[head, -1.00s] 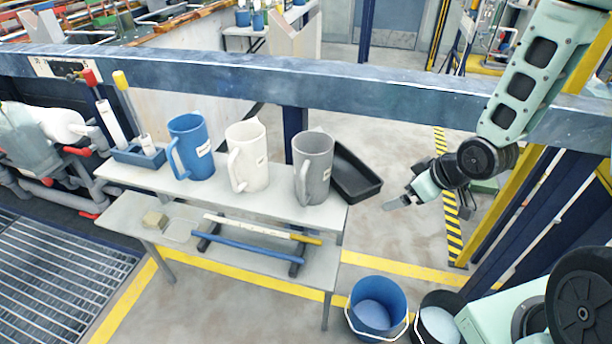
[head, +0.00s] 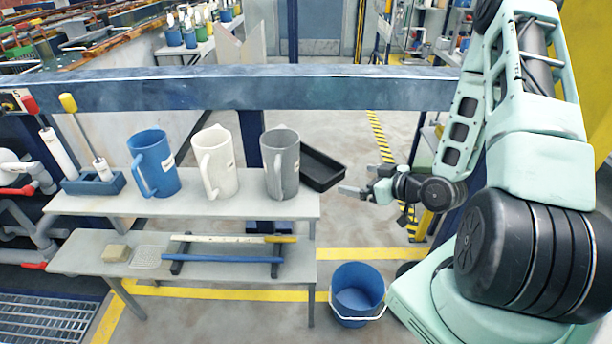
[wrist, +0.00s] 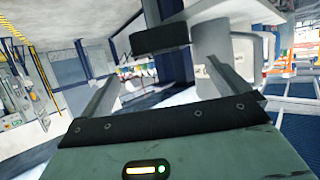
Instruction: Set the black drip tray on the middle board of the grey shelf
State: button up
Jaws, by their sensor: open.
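The black drip tray (head: 322,170) is at the right end of the bench's upper board, behind and right of the grey jug. The jug and board hide part of its left side. My gripper (head: 357,180) is open and empty, just right of the tray, fingers pointing left towards it. In the wrist view the tray (wrist: 160,39) shows as a dark bar ahead of my open gripper (wrist: 165,73), apart from both fingers.
The grey jug (head: 281,163), white jug (head: 216,163) and blue jug (head: 153,164) stand on the upper board (head: 190,206). A lower board (head: 80,255) holds bars and a sponge. A blue bucket (head: 357,294) stands on the floor. A blue beam (head: 200,89) crosses behind.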

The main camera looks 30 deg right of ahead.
jog(key=shift+d+f+b+x, duration=0.25)
jog(key=shift+b+x, duration=1.25)
jog(key=shift+b, duration=0.65)
send_near(327, 175)
jog(key=w+a, duration=0.2)
jog(key=shift+w+a+r, duration=0.1)
jog(key=shift+w+r, duration=0.15)
jog(key=shift+r, duration=0.1)
jog(key=shift+f+x, duration=0.15)
jog(key=shift+x, duration=1.25)
jog(key=shift+f+x, duration=0.1)
jog(key=shift+x, duration=1.25)
jog(key=shift+s, duration=0.1)
jog(key=c, duration=0.8)
jog(key=shift+r, duration=0.1)
